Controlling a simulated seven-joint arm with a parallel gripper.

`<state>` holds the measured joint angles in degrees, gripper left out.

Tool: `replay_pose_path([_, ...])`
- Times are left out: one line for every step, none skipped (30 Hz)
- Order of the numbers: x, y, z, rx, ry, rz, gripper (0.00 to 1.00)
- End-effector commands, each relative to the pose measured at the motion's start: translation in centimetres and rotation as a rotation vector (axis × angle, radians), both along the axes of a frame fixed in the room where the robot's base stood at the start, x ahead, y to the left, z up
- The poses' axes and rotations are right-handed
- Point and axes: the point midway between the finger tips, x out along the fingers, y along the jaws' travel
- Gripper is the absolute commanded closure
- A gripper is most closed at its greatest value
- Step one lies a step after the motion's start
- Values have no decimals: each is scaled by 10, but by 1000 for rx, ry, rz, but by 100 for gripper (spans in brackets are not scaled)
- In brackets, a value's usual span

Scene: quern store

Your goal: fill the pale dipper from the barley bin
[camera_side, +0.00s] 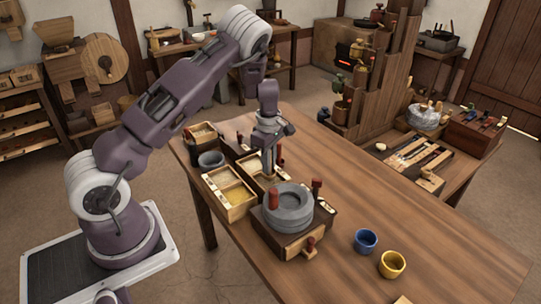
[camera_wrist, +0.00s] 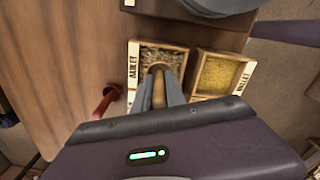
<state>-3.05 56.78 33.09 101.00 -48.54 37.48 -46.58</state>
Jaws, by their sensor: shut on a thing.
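The barley bin (camera_wrist: 133,76) is a pale wooden box with its label on the left rim and brownish grain inside. My gripper (camera_wrist: 160,80) is over this bin in the wrist view, its grey fingers shut on a tan wooden piece (camera_wrist: 158,92), which looks like the pale dipper's handle. The dipper's bowl is hard to make out, and I cannot tell whether it touches the grain or holds any. In the side view my gripper (camera_side: 268,174) points straight down among the bins, behind the quern.
A millet bin (camera_wrist: 248,76) with yellow grain stands right of the barley. The grey stone quern (camera_side: 288,208) sits close in front on its wooden base. A red-handled tool (camera_wrist: 108,101) is left of the barley bin. Blue (camera_side: 366,241) and yellow (camera_side: 392,264) cups stand on the table's near side.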

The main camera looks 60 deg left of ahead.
Motion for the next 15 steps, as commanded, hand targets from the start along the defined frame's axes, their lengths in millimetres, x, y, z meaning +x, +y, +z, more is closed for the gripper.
replay_pose_path([0,0,-6,-2,2,0,100])
replay_pose_path([0,0,-9,-1,3,0,100])
replay_pose_path([0,0,-13,-1,2,0,100])
replay_pose_path([0,0,-16,-1,2,0,100])
replay_pose_path([0,0,-19,-1,2,1,100])
replay_pose_path([-1,0,-23,-1,3,1,100])
replay_pose_path([-1,0,-27,-1,2,1,100])
replay_pose_path([0,0,-30,-1,2,1,100])
replay_pose_path([0,0,-33,-2,2,0,100])
replay_pose_path([0,0,-36,-2,2,-1,100])
replay_pose_path([0,0,-39,-1,2,-1,100])
replay_pose_path([0,1,-42,-1,2,-1,100])
replay_pose_path([0,0,-44,-1,2,0,100])
replay_pose_path([0,0,-46,-2,2,0,100])
replay_pose_path([0,0,-48,-2,2,0,100])
